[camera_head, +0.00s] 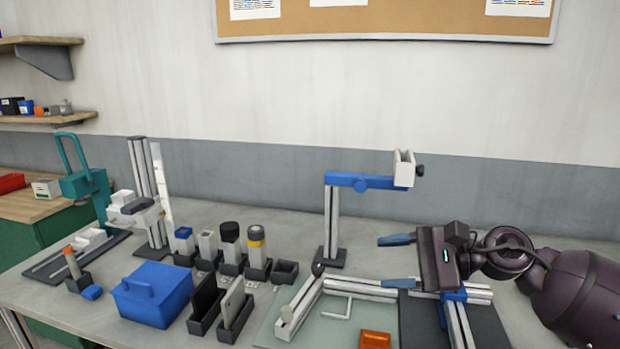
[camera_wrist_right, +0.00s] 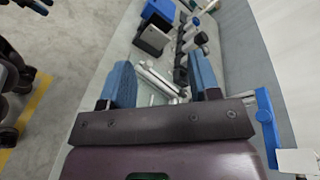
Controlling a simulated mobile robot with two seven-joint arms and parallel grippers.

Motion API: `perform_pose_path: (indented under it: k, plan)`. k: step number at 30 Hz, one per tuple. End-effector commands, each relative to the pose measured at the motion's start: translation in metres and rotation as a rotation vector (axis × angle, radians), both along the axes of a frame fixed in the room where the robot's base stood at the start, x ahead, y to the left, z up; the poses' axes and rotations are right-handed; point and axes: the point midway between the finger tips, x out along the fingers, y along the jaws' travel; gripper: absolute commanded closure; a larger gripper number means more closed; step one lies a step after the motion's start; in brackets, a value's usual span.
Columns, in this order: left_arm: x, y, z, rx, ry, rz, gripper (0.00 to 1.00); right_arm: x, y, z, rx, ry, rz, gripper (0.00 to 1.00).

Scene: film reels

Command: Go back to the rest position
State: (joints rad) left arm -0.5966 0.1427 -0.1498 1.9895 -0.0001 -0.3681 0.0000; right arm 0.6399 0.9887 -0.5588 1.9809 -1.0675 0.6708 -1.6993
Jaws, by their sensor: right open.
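My right gripper (camera_head: 398,261) reaches in from the right above the work table (camera_head: 375,213). Its two blue fingers point left, spread apart with nothing between them. In the right wrist view the fingers (camera_wrist_right: 163,82) are also apart and empty, with the table beyond them. The gripper is over the right part of the table, beside the blue-and-grey upright stand (camera_head: 333,225) and above the metal profile frame (camera_head: 300,305). My left gripper does not show in the head view.
A blue lidded box (camera_head: 152,294), dark slotted holders (camera_head: 236,309) and several capped containers stand left of centre. An orange block (camera_head: 375,340) lies on the pale mat (camera_head: 335,335) at the front. A teal press (camera_head: 85,180) is at the far left. The back of the table is mostly clear.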

Motion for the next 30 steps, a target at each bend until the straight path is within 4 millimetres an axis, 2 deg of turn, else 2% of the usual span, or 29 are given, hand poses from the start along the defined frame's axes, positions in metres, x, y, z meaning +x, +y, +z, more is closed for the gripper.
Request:
perform_pose_path:
  k: [3,6,10,14,20,23,27,28,30]
  plan:
    - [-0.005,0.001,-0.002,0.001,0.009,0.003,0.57,-0.008,0.012,-0.001,0.282,0.232,-0.114,0.43]
    - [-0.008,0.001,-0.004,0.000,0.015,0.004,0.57,-0.009,0.011,0.000,0.519,0.440,-0.216,0.43]
    - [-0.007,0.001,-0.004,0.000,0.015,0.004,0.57,-0.009,-0.003,-0.006,0.829,0.719,-0.347,0.43]
    - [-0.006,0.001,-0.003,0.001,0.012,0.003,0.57,-0.009,-0.028,-0.024,1.146,1.003,-0.479,0.43]
    - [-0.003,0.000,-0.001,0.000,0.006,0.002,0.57,-0.022,-0.075,-0.074,1.652,1.414,-0.680,0.43]
    - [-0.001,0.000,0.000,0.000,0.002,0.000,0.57,-0.038,-0.099,-0.108,1.920,1.598,-0.783,0.43]
    - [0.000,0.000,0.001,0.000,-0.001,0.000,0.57,-0.074,-0.127,-0.160,2.315,1.804,-0.936,0.43]
    - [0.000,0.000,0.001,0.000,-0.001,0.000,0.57,-0.084,-0.132,-0.171,-2.349,-1.796,0.947,0.43]
    - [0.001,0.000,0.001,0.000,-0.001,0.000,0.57,-0.110,-0.141,-0.197,-2.216,-1.610,0.888,0.43]
